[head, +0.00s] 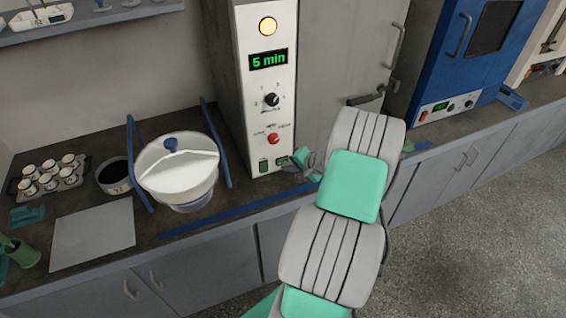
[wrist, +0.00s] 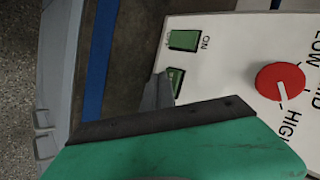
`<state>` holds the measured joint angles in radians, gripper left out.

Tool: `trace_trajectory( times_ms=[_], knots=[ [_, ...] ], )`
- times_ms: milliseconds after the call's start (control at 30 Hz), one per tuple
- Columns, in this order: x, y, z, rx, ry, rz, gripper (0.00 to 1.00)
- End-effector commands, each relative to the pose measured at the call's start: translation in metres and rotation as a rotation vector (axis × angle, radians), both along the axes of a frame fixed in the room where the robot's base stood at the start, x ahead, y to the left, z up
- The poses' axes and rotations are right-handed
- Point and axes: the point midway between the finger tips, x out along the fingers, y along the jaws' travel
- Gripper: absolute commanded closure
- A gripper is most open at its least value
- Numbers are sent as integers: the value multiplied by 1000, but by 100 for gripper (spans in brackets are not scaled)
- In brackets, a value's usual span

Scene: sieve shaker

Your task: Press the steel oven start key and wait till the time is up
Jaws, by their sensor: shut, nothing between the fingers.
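The steel oven (head: 340,70) has a grey door and a white control panel (head: 268,110). Its display (head: 268,59) reads "5 min" in green, and a round lamp (head: 267,26) above it glows pale yellow. Two green keys sit low on the panel: the left key (head: 264,166), marked ON in the wrist view (wrist: 184,40), and a right key (head: 282,161), partly hidden behind my fingertip in the wrist view (wrist: 176,76). My gripper (head: 297,162) is shut and empty, its tip at the right key. I cannot tell whether it touches.
A red knob (head: 273,138) and a black knob (head: 271,99) sit above the keys. A white-lidded vessel (head: 178,170) between blue bars stands left of the oven. A blue oven (head: 470,50) stands to the right. A blue strip (head: 240,210) runs along the counter front.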

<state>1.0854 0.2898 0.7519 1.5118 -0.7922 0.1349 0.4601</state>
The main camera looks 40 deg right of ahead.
Motion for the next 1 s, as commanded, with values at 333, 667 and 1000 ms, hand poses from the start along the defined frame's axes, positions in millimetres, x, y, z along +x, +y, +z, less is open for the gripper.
trace_trajectory(
  times_ms=[333, 667, 1000],
  knots=[
    [-9, 3, 0, 1, 0, -1, 100],
    [-27, 7, 1, 3, 1, -3, 100],
    [-56, 16, 1, 2, 1, -2, 100]
  ],
)
